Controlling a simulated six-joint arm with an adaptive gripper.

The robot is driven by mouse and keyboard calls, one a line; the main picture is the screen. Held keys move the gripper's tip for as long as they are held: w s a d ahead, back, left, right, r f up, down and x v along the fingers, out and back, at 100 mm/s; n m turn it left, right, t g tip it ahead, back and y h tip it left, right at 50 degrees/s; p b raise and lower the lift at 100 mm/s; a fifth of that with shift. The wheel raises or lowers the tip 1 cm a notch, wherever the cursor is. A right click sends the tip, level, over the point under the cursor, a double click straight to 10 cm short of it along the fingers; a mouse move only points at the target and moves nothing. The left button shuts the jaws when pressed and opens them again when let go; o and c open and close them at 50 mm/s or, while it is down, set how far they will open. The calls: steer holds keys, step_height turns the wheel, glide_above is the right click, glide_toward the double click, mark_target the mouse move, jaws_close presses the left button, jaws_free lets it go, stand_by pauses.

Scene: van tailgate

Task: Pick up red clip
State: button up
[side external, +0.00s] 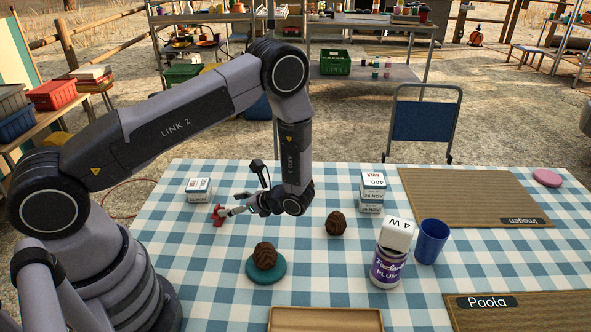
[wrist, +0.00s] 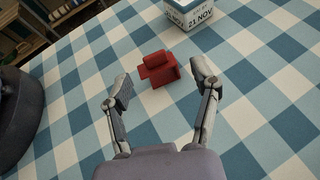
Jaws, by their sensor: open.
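The red clip (wrist: 161,70) lies on the blue-and-white checked tablecloth, between and just beyond my fingertips in the wrist view. In the side view the red clip (side external: 218,213) shows small at the left of the table, partly beside my fingers. My gripper (wrist: 165,90) is open and empty, with one finger to each side of the clip's line. In the side view my gripper (side external: 228,212) is low over the cloth, its fingers pointing left at the clip. I cannot tell whether a finger touches it.
A white date block (side external: 198,190) stands just behind the clip; it also shows in the wrist view (wrist: 189,14). Brown lumps (side external: 336,223), a teal disc (side external: 266,270), a plum jar (side external: 387,267), a blue cup (side external: 431,242) and a wooden tray (side external: 325,320) stand to the right.

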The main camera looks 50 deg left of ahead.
mark_target(218, 208)
steer(key=x, duration=0.5)
steer(key=shift+s+f, duration=0.2)
steer(key=shift+s, duration=0.15)
steer(key=shift+d, duration=0.1)
steer(key=c, duration=0.8)
